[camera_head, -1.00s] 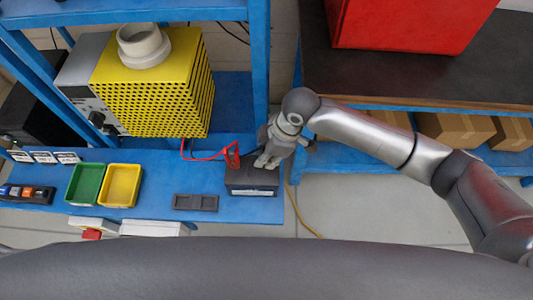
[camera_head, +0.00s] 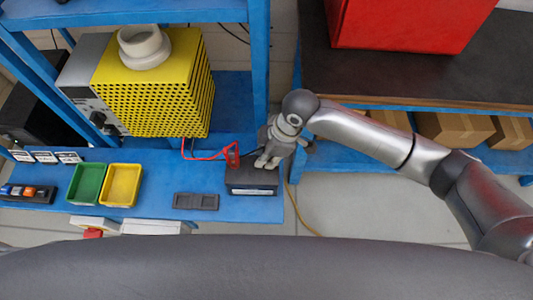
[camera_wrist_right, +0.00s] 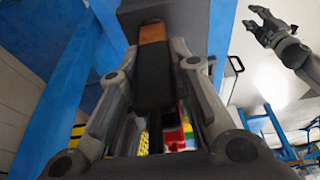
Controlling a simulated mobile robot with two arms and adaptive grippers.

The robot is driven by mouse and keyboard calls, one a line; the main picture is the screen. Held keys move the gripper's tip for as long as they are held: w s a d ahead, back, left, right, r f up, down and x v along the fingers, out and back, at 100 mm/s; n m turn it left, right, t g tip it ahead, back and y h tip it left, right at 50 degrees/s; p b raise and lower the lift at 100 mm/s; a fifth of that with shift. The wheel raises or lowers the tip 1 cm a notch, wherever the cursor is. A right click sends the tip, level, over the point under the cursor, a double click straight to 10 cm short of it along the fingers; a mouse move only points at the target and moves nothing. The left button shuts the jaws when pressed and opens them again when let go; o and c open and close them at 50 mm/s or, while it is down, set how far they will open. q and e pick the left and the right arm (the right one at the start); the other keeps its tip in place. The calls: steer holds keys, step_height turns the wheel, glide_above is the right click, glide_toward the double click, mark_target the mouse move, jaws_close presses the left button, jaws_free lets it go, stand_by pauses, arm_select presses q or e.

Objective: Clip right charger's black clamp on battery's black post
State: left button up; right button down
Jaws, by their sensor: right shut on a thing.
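The battery (camera_head: 252,187) is a dark box with a pale label strip, at the right end of the blue bench. A red clamp (camera_head: 233,156) stands at its left top, on a red cable from the yellow perforated unit (camera_head: 155,90). My right gripper (camera_head: 265,161) is over the battery's top right, shut on the black clamp. In the right wrist view, the black clamp (camera_wrist_right: 153,78) with a copper-brown jaw lies between my fingers, its tip at a dark block. The black post is hidden. My left gripper (camera_wrist_right: 262,25) shows in that view, fingers spread, empty.
Green (camera_head: 87,184) and yellow (camera_head: 120,185) trays and a flat dark tray (camera_head: 195,201) lie left of the battery. A blue upright (camera_head: 259,70) stands behind. A red box (camera_head: 405,22) sits on the dark table. A yellow cable (camera_head: 300,210) hangs by the bench's right end.

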steer(key=shift+f, duration=0.45)
steer(key=c, duration=1.2)
jaws_free()
steer(key=v, duration=1.2)
steer(key=shift+f, duration=0.1)
